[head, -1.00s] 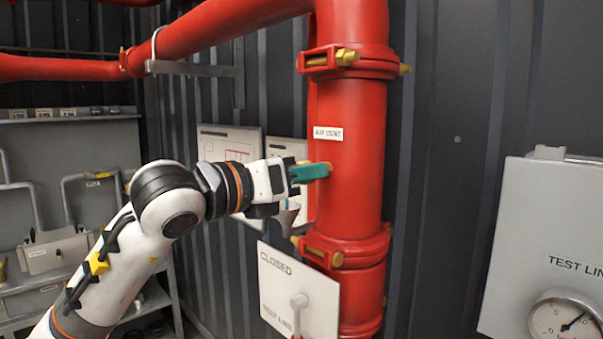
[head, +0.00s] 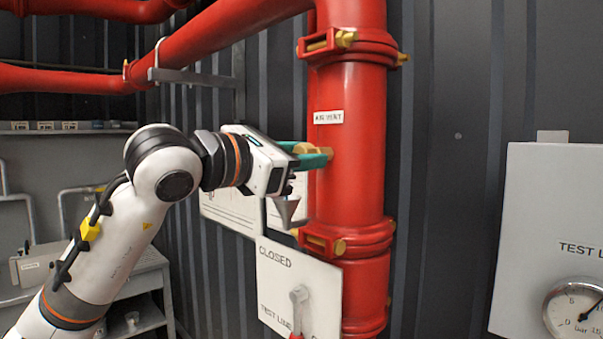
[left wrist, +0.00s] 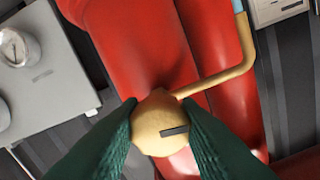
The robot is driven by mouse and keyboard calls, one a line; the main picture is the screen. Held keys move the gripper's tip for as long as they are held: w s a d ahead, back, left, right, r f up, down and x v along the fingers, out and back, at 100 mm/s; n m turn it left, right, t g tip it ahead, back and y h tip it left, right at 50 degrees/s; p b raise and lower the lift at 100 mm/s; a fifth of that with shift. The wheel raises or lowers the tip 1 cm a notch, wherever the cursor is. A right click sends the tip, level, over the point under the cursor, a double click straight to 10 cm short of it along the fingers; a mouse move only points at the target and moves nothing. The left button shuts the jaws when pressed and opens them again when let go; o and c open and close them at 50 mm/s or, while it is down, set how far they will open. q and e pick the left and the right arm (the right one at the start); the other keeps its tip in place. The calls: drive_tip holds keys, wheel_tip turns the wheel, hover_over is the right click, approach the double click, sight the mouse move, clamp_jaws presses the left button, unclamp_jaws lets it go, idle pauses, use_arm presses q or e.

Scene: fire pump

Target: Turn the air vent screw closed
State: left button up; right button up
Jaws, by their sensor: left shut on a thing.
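The air vent screw (left wrist: 158,124) is a brass knob with a dark slot on its face, on the side of the red vertical pipe (head: 345,190). It also shows in the head view (head: 318,151), just below the label "AIR VENT" (head: 328,117). My left gripper (head: 312,158) has its green fingers on either side of the screw. In the left wrist view the fingers (left wrist: 160,130) press on the screw from both sides, and its slot lies nearly level. My right gripper is not in view.
A thin brass tube (left wrist: 222,84) bends beside the screw. Below is a white "CLOSED" panel (head: 275,285) with a grey lever (head: 299,295). A grey test line box (head: 560,200) with a gauge (head: 575,312) is at right. Panels hang on the wall behind my gripper.

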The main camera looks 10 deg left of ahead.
use_arm(q)
drive_tip(key=m+b, duration=0.1)
drive_tip(key=m, duration=0.2)
drive_tip(key=shift+m+b, duration=0.4)
drive_tip(key=m+b, duration=0.1)
drive_tip(key=m, duration=0.3)
drive_tip(key=shift+m, duration=0.3)
drive_tip(key=m, duration=0.4)
drive_tip(key=shift+b, duration=0.4)
drive_tip(key=shift+m, duration=2)
drive_tip(key=o, duration=1)
